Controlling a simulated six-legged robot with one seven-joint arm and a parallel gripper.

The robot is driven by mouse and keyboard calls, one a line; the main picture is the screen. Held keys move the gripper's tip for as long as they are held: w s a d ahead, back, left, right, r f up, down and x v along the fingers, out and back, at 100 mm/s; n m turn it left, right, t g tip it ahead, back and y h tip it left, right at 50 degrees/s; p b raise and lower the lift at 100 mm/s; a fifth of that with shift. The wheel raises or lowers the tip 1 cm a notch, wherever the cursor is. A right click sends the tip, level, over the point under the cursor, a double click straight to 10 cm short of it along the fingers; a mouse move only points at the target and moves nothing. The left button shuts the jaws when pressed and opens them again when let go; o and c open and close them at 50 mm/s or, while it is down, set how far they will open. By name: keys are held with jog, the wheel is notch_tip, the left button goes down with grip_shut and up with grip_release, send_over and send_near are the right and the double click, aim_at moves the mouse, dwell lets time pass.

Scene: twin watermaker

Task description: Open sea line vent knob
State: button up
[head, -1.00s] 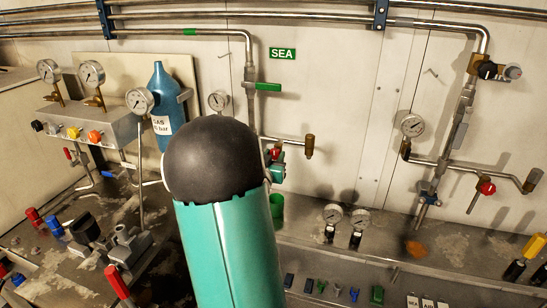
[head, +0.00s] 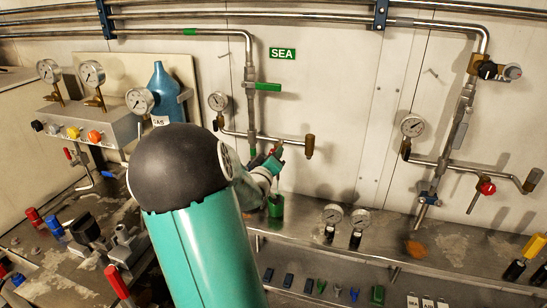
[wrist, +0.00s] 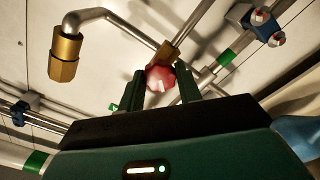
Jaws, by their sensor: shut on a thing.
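The sea line vent knob is red and sits on the pipe below the green SEA sign (head: 282,53). In the wrist view the red knob (wrist: 161,78) lies between the two dark fingers of my gripper (wrist: 161,88), which is shut on it. In the head view my gripper (head: 272,160) is at the knob, at the lower end of the vertical sea pipe (head: 251,110). Only a little red shows there, and my arm hides part of the area. The knob's turn angle is hard to tell.
A green-handled valve (head: 267,87) is above on the same pipe. A brass fitting (head: 309,146) ends the side branch to the right, and a gauge (head: 218,101) stands to the left. A green cup (head: 276,206) is just below my gripper. Two gauges (head: 333,214) stand on the bench.

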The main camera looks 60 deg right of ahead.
jog(key=shift+n, duration=4.7)
jog(key=o, duration=1)
jog(key=shift+a, duration=0.15)
jog(key=shift+s+a, duration=0.35)
jog(key=shift+a, duration=1.9)
jog(key=shift+s+a, duration=0.4)
jog(key=shift+a, duration=1.8)
jog(key=shift+s+a, duration=0.35)
jog(key=shift+a, duration=1.9)
